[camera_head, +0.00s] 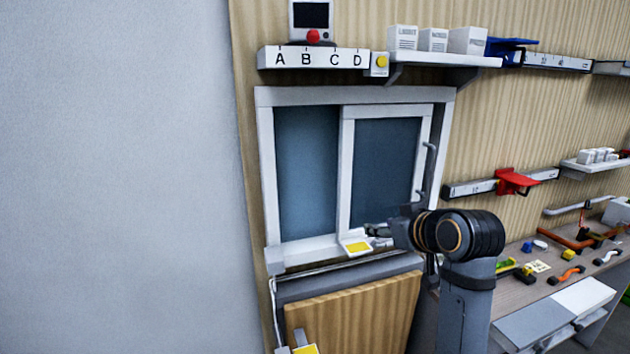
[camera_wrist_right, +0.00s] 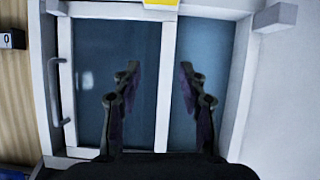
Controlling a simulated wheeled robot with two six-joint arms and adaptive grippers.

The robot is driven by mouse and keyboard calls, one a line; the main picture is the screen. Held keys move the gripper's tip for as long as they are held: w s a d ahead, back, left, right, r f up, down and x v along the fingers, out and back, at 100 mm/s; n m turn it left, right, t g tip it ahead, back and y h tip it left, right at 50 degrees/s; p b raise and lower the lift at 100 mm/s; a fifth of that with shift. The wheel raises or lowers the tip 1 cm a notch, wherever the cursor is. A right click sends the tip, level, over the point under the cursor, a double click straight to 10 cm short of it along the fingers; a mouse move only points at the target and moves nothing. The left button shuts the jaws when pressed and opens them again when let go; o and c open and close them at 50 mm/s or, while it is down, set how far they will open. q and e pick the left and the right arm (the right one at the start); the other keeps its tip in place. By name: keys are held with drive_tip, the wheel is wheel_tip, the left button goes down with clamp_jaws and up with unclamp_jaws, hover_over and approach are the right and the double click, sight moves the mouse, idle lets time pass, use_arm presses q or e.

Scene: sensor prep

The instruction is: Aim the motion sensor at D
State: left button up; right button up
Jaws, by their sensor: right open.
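A grey box with a dark screen (camera_head: 310,15) stands above a white strip lettered A, B, C and D (camera_head: 290,58). A red ball (camera_head: 313,37) sits at its lower front, between B and C; I take this box to be the motion sensor, but cannot be sure. The letter D (camera_head: 357,60) is at the strip's right end. My right gripper (camera_head: 378,236) is low in front of the window, well below the strip. In the wrist view it (camera_wrist_right: 159,68) is open, with nothing between its fingers. My left gripper is not in view.
A yellow button (camera_head: 382,62) sits beside D. A sliding window (camera_head: 345,110) has a handle (camera_head: 425,172) and a yellow-faced white piece (camera_head: 355,246) at its sill. White boxes (camera_head: 433,40) stand on a shelf. A bench (camera_head: 540,290) with tools is at right.

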drive_tip(key=a+r+n+t+y, duration=0.1)
drive_tip(key=a+r, duration=0.1)
drive_tip(key=r, duration=0.8)
drive_tip(key=a+r+n+t+y, duration=0.1)
drive_tip(key=a+r+n+t, duration=0.15)
drive_tip(key=r, duration=0.65)
drive_tip(key=n+y, duration=0.3)
approach(316, 35)
drive_tip(key=p+x, duration=0.4)
drive_tip(key=x, duration=0.6)
drive_tip(key=shift+w+a, duration=0.2)
drive_tip(key=shift+w, duration=0.15)
drive_tip(key=shift+w+f+p, duration=0.1)
drive_tip(key=shift+w+p, duration=0.15)
drive_tip(key=shift+p, duration=0.05)
